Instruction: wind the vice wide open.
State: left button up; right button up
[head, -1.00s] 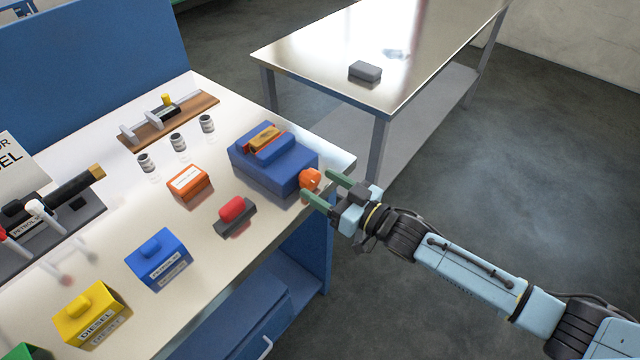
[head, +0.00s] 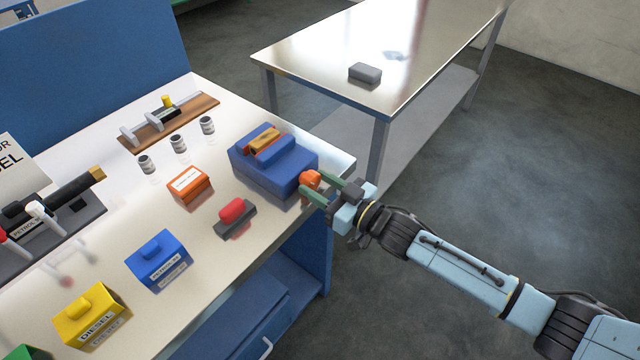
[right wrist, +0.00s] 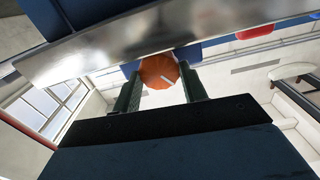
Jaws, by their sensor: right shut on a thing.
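The blue vice (head: 270,168) stands at the right corner of the white bench. A tan piece (head: 264,139) sits at its top between the jaws, beside a red-orange strip. Its orange round knob (head: 310,180) is on the side facing my right arm, and it also shows in the right wrist view (right wrist: 158,72) with a pale line on its face. My right gripper (head: 314,187) is shut on the knob, with one green finger on each side of it. My left gripper is not in view.
Near the vice are an orange box (head: 188,185), a red-topped grey block (head: 234,214) and several small jars (head: 178,144). Blue (head: 158,260) and yellow (head: 91,314) boxes stand nearer. A metal table (head: 330,62) with a grey block (head: 365,73) stands behind.

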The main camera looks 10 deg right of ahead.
jog(key=n, duration=0.4)
jog(key=shift+n+p, duration=0.3)
jog(key=shift+n, duration=0.1)
jog(key=o, duration=1)
jog(key=shift+c, duration=0.2)
jog(key=shift+s, duration=0.1)
jog(key=v, duration=1.3)
jog(key=shift+p, duration=0.3)
jog(key=shift+s+d, duration=0.1)
